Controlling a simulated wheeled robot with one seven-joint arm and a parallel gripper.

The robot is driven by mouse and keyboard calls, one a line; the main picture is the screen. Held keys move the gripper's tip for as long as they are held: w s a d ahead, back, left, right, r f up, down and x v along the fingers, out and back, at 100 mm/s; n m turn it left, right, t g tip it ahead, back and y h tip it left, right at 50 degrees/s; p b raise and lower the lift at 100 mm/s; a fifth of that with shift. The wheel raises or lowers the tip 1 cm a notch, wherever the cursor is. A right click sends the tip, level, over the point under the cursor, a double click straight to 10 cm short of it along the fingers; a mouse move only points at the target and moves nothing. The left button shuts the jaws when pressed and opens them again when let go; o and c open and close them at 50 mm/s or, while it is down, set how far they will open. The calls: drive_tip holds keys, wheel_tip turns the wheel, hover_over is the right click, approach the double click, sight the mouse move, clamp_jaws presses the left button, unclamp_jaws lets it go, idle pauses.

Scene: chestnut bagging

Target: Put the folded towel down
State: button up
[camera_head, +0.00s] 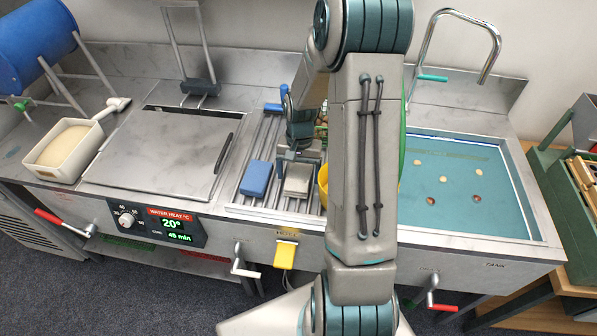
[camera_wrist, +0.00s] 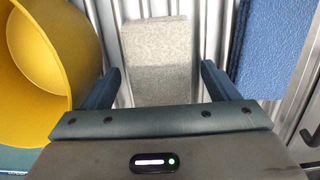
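A grey folded towel (camera_head: 298,179) lies flat on the ribbed metal rack. In the wrist view the towel (camera_wrist: 154,55) sits between and beyond my finger tips, with a gap on each side. My gripper (camera_head: 299,158) is open over the towel's back end; in the wrist view its two fingers (camera_wrist: 162,82) stand wide apart and hold nothing. The towel's near part in the wrist view is hidden by my gripper body.
A blue folded cloth or pad (camera_head: 256,178) lies on the rack (camera_head: 243,200) left of the towel. A yellow container (camera_wrist: 50,60) stands close on the other side, mostly behind my arm. A blue-green tank (camera_head: 470,215) with several small chestnuts is at right.

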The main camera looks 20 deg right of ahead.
sight(299, 170)
drive_tip(key=shift+r, duration=0.1)
wheel_tip(299, 170, up, 11)
drive_tip(key=w, duration=0.1)
drive_tip(key=s+a+r+n+t, duration=0.2)
drive_tip(key=s+a+r+n, duration=0.1)
drive_tip(key=s, duration=0.5)
drive_tip(key=s+a+r+n+t+h, duration=0.1)
drive_tip(key=s+a+r+n+t, duration=0.2)
drive_tip(key=s+a+r, duration=0.3)
drive_tip(key=s+r+b, duration=0.1)
drive_tip(key=s, duration=0.2)
drive_tip(key=shift+s+a+r+n, duration=0.15)
drive_tip(key=shift+s+r+n, duration=0.1)
drive_tip(key=shift+n, duration=0.15)
